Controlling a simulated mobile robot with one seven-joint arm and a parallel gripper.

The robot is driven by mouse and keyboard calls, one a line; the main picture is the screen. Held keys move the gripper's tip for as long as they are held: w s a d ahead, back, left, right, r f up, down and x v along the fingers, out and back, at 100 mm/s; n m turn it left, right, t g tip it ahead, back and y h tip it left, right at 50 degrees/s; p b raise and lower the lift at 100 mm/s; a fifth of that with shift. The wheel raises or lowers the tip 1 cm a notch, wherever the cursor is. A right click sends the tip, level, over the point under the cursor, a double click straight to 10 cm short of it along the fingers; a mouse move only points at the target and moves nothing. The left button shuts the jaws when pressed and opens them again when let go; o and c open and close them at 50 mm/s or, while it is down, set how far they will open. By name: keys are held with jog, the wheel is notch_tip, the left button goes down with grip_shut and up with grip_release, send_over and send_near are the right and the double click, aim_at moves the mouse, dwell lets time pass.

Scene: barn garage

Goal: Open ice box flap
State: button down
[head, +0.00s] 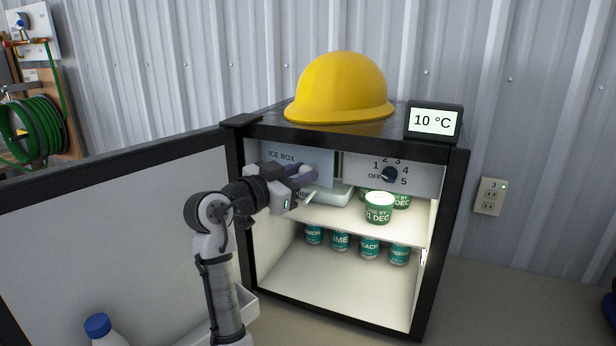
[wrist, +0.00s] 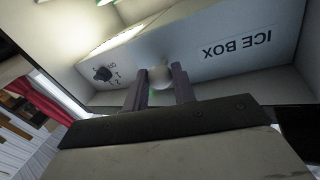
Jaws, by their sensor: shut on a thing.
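The small fridge stands with its door (head: 110,215) swung wide open to the left. Inside at the top left is the ice box flap (head: 272,155), a pale panel lettered "ICE BOX"; it also fills the top of the wrist view (wrist: 205,42). My gripper (head: 303,176) reaches in from the left, in front of the flap. In the wrist view, my gripper's two dark fingers (wrist: 160,85) are shut on the round pale knob (wrist: 160,75) of the flap. My gripper partly hides the flap in the head view, and I cannot tell whether the flap stands ajar.
A dial panel (head: 425,178) is right of the flap. Tubs (head: 378,213) and a pale tray (head: 338,193) sit on the shelf below, with several cans (head: 369,247) underneath. A yellow hard hat (head: 338,88) and temperature display (head: 434,121) stand on top.

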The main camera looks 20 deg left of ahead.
jog(key=shift+s+a+m+g+h+b, duration=0.2)
jog(key=shift+s+a+m+g+h, duration=0.25)
jog(key=shift+s+a+m+h, duration=0.3)
jog(key=shift+s+a+m+g+h+b, duration=0.15)
jog(key=shift+s+a+m+g+h, duration=0.15)
jog(key=shift+s+m+g+h, duration=0.45)
jog(key=shift+w+n+t, duration=0.15)
jog(key=shift+n+t, duration=0.15)
jog(key=c, duration=1.1)
grip_release()
jog(key=shift+c, duration=0.2)
jog(key=b+v, duration=0.3)
jog(key=v, duration=0.9)
jog(key=shift+a, duration=0.1)
